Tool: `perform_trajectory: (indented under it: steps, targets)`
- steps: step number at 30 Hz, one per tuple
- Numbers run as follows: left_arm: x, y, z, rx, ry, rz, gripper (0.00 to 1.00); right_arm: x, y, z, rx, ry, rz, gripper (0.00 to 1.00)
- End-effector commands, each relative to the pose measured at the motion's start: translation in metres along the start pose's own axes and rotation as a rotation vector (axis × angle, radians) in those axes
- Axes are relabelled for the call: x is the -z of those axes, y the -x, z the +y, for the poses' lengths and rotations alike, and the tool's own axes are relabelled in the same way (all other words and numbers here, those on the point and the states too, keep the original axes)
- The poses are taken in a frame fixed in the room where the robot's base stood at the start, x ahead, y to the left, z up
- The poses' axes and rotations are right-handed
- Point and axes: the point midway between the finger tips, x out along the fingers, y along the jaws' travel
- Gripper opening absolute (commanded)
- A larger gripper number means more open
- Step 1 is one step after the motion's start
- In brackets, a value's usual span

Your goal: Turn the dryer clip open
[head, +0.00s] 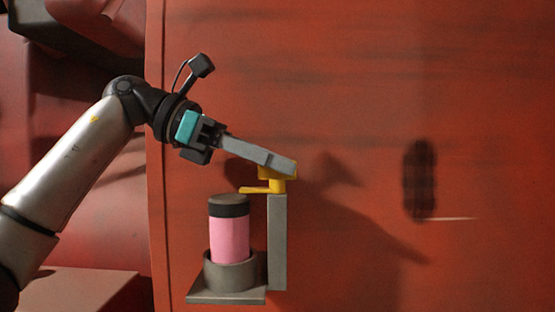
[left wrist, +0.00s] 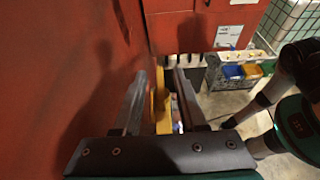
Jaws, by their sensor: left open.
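The yellow dryer clip (head: 262,188) sits at the top of a grey upright bracket (head: 277,240) on the red wall. Its flat lever points left, over the dryer. The dryer is a pink cylinder (head: 229,238) with a dark cap, standing upright in a grey round holder. My left gripper (head: 292,170) reaches in from the left, its fingertips at the yellow clip. In the left wrist view, its two fingers are apart with the yellow clip (left wrist: 162,105) between them, closer to the left finger. Whether a finger touches the clip I cannot tell. My right gripper is not in view.
The red wall (head: 350,90) stands right behind the bracket, with a dark oval slot (head: 420,178) to the right. In the left wrist view, blue and yellow bins (left wrist: 232,72) and a caged white tank (left wrist: 292,28) stand farther off.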

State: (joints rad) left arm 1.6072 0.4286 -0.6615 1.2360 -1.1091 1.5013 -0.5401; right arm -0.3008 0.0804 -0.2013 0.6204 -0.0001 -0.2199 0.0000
Motion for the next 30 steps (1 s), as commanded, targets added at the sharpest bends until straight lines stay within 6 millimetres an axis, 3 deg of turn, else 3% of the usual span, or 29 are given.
perform_trajectory:
  steps: [11,22,30]
  targets:
    - [0.0007,-0.0071,0.0,0.0,0.001,0.001,0.41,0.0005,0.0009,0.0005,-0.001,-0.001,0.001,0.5]
    - [0.0006,-0.0066,0.0,0.0,0.001,0.001,0.01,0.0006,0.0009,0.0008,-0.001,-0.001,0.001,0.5]
    - [0.0004,-0.0064,0.0,0.0,0.001,0.001,0.0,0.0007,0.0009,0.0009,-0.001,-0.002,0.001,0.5]
